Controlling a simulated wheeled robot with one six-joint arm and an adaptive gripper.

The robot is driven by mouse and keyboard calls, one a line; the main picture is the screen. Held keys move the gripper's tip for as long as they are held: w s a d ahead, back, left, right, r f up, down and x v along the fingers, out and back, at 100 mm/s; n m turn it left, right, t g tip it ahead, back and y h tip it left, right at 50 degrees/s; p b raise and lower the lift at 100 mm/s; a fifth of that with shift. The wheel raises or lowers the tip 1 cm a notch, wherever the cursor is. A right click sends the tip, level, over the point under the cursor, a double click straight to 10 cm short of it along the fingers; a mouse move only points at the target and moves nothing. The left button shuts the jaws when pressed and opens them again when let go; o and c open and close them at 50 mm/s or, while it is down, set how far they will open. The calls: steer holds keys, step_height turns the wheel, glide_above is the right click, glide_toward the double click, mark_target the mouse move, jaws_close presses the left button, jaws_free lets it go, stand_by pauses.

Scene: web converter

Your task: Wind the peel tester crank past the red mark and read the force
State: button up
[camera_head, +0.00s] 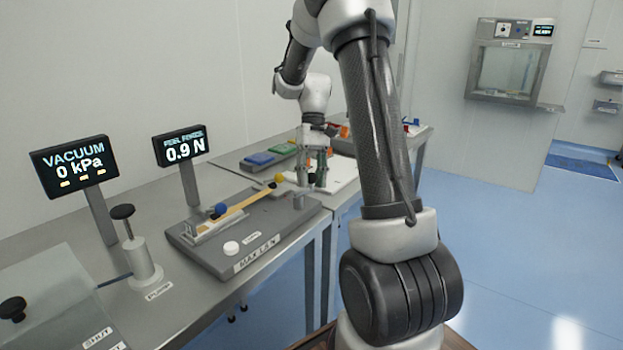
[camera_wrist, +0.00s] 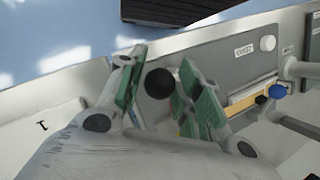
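The peel tester is a grey plate (camera_head: 225,262) on the bench, with a yellow strip (camera_head: 245,203), a blue knob (camera_head: 220,209) and a white button (camera_head: 231,248). Its display (camera_head: 179,146) reads 0.9 N. My gripper (camera_head: 316,170) is over the plate's far right end, by a grey post (camera_head: 299,201). In the wrist view my green-padded fingers (camera_wrist: 160,72) are apart, with a dark round knob (camera_wrist: 160,83) between them. A gap shows on its left; contact on the right is unclear. I cannot make out the crank arm or the red mark.
The vacuum display (camera_head: 72,165) reads 0 kPa. A blue floor (camera_head: 500,260) is open at right.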

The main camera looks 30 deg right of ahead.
steer(key=shift+o, duration=0.6)
steer(key=v, duration=1.2)
step_height(320, 180, down, 4)
steer(key=s+t+h, duration=0.1)
steer(key=s, duration=0.1)
steer(key=s+a+r+n+t+h, duration=0.1)
steer(key=s+a+r+t, duration=0.1)
steer(key=s, duration=0.9)
steer(key=s+a+r+n+t+h, duration=0.1)
steer(key=s+a+t, duration=0.4)
steer(key=s, duration=0.6)
steer(key=shift+s+a+r, duration=0.25)
steer(key=shift+a+r, duration=0.35)
steer(key=shift+a, duration=0.5)
